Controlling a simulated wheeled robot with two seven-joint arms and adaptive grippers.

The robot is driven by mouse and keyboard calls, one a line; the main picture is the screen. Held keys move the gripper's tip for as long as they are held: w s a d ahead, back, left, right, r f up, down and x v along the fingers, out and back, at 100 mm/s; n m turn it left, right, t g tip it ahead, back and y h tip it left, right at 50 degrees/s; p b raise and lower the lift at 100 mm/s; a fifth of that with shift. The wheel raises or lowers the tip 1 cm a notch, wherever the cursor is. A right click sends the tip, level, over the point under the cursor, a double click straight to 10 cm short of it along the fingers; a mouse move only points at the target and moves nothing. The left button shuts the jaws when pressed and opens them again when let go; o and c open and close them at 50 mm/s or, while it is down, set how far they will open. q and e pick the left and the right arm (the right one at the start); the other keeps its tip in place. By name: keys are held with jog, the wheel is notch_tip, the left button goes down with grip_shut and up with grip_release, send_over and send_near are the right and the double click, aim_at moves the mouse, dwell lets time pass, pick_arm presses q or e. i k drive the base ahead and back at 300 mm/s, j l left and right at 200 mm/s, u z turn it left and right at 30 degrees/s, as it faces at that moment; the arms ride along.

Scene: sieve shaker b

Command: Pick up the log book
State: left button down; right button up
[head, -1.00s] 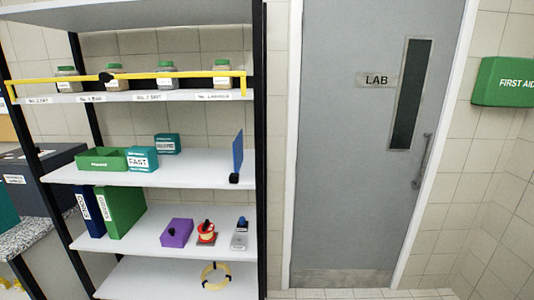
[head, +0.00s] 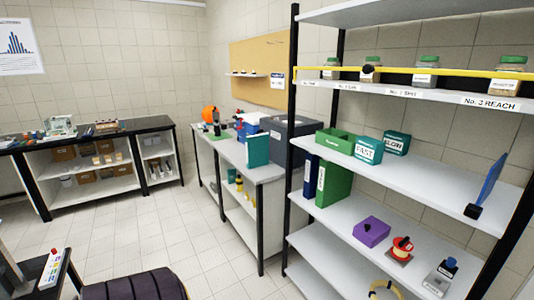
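No label reading log book is legible, so I cannot tell which item it is. Book-like things in view are a teal upright item (head: 258,150) on the front end of the side counter, a dark blue binder (head: 311,176) and a green binder (head: 334,184). The two binders stand side by side on a middle shelf of the rack at right. Neither of my grippers is in view.
The shelf rack (head: 425,188) holds green and teal boxes, jars behind a yellow bar (head: 430,79) and a purple box (head: 371,231). A speckled side counter (head: 232,158) and black-topped bench (head: 100,139) line the walls. The tiled floor (head: 170,225) between is clear. A dark ribbed object (head: 135,285) is at bottom left.

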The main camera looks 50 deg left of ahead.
aim_at(258, 146)
jog(key=u, duration=1.8)
